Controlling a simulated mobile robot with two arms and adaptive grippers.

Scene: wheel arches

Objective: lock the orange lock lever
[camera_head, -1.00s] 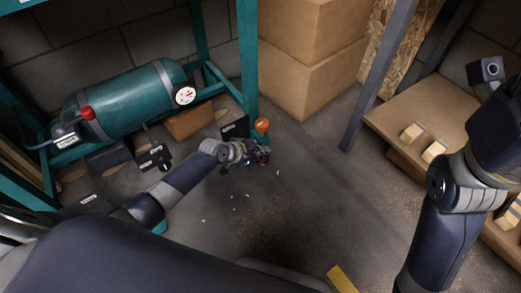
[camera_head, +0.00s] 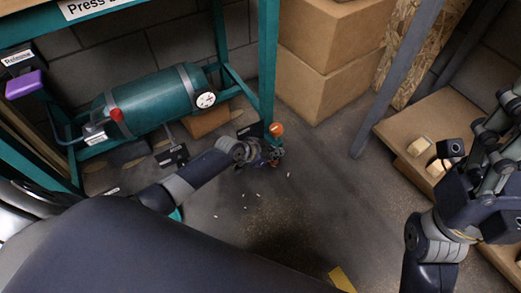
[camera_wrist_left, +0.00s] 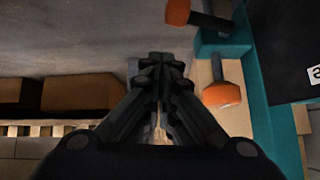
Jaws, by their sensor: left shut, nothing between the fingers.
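An orange-headed lever (camera_head: 277,129) stands low by the foot of the teal rack post in the head view. In the left wrist view two orange knobs on dark stems show: an upper one (camera_wrist_left: 178,11) and a lower one (camera_wrist_left: 221,94), beside teal framing. I cannot tell which of them is the head view's lever. My left gripper (camera_head: 268,157) is low near the floor, just below the lever. In the left wrist view its fingers (camera_wrist_left: 158,70) are together and empty, left of the lower knob and apart from it. My right gripper (camera_head: 496,128) is raised at the right; its finger gap is unclear.
A teal tank (camera_head: 150,102) with a gauge lies in the teal rack at the left. A purple block (camera_head: 25,84) is at the upper left. Cardboard boxes (camera_head: 330,80) stand behind the lever. Small pale bits lie on the otherwise open floor (camera_head: 330,190).

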